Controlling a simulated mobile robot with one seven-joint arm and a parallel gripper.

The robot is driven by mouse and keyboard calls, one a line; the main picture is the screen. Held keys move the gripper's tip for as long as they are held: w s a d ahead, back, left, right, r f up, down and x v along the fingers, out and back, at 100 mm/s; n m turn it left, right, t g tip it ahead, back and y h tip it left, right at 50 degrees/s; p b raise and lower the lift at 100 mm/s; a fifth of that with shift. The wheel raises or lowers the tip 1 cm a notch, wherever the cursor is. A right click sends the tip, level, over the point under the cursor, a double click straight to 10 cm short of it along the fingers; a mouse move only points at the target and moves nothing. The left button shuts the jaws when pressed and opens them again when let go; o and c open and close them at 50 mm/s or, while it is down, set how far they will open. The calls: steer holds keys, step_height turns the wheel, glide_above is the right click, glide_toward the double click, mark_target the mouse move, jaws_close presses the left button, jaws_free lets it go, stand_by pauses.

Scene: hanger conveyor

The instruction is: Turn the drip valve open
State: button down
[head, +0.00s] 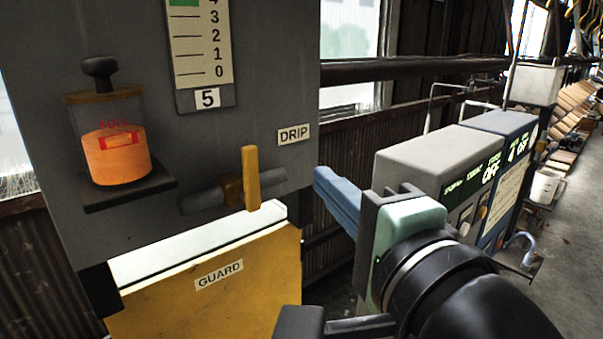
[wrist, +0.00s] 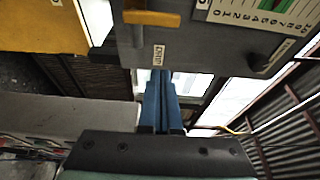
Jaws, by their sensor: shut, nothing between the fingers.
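The drip valve has a yellow lever handle (head: 251,178) on a dark horizontal pipe (head: 203,201), beside the DRIP label (head: 293,134). In the head view the handle stands upright, across the pipe. The handle also shows at the top of the wrist view (wrist: 150,18). My gripper (head: 318,176) has blue fingers and is shut and empty. In the head view its tips are to the right of the handle, apart from it. In the wrist view the fingertips (wrist: 160,73) are just below the DRIP label.
A yellow GUARD panel (head: 215,290) stands below the valve. A glass oil jar (head: 115,150) sits on a bracket at left, with a numbered gauge (head: 200,50) above the valve. Grey and blue control boxes (head: 430,155) stand behind my gripper at right.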

mark_target(248, 177)
steer(key=w+a+p, duration=0.4)
steer(key=w+a, duration=0.1)
steer(key=shift+a, duration=0.3)
steer(key=shift+w+f, duration=0.1)
steer(key=shift+w, duration=0.1)
stand_by(0.3)
